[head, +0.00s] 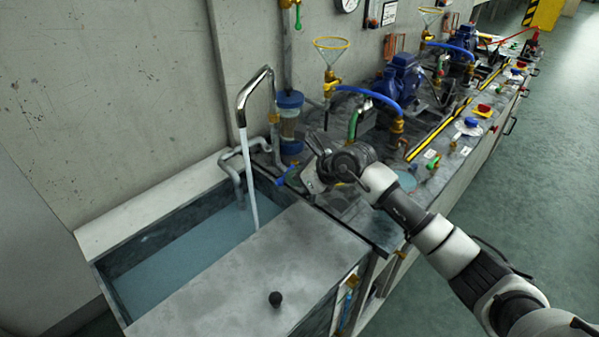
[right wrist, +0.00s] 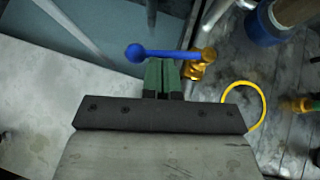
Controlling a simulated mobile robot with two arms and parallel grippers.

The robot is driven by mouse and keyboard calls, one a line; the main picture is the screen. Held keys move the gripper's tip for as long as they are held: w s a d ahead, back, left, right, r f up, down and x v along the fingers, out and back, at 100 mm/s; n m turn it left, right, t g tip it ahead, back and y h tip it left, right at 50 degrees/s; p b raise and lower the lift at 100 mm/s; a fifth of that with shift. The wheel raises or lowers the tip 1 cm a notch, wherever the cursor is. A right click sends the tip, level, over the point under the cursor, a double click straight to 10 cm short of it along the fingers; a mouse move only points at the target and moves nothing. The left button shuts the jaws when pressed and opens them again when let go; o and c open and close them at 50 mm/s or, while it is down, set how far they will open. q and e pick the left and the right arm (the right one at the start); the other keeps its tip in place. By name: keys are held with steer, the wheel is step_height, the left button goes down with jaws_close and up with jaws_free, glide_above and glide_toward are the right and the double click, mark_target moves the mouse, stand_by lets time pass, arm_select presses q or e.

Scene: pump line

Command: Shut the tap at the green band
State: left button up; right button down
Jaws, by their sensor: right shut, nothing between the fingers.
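A tap with a blue lever (head: 284,177) sits at the basin's back right corner. In the right wrist view its blue lever (right wrist: 165,53) lies crosswise, ball end at left, brass body (right wrist: 200,65) at right. My right gripper (head: 309,184) is shut and empty beside the lever. In the right wrist view its green fingertips (right wrist: 163,66) are together right at the lever's near side; I cannot tell whether they touch it. A curved metal spout (head: 256,82) pours a stream of water (head: 248,180) into the basin. I cannot make out a green band at this tap. My left gripper is out of view.
The basin (head: 150,230) holds water and has a grey cover (head: 245,270) with a black knob. A glass-and-blue cylinder (head: 290,120) stands behind the tap. A yellow ring (right wrist: 262,105) shows right of my gripper. Pumps, hoses and valves crowd the bench rightward.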

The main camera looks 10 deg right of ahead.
steer(key=shift+w+a+f, duration=0.1)
steer(key=shift+w+a, duration=0.1)
steer(key=shift+a, duration=0.65)
steer(key=shift+b, duration=0.3)
